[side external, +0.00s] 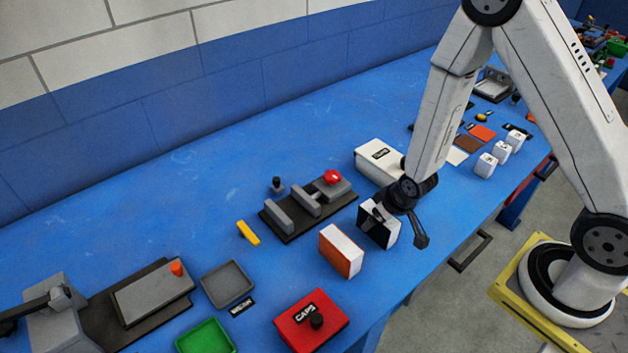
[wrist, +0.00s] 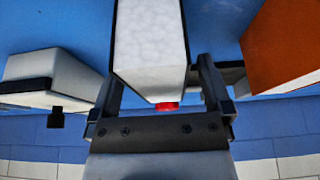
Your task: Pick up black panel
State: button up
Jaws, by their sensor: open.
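The black panel (side external: 371,225) stands upright near the front edge of the blue table, with a black face and a white core. My gripper (side external: 400,226) is low over it, with one finger in front of its black face and the other on the far right side. In the wrist view the panel's white core (wrist: 150,45), edged in black, lies between the two fingers of my gripper (wrist: 158,80). The jaws are open, with a visible gap at the right finger; contact on the left is unclear.
An orange-faced panel (side external: 340,251) stands close to the left. A dark fixture with a red button (side external: 332,177) is behind, and a white box (side external: 378,160) is behind my gripper. A red caps box (side external: 311,320) sits front left. Small white blocks (side external: 502,151) are at right.

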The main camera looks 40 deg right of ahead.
jog(key=shift+f, duration=0.15)
dwell(0.4)
grip_shut()
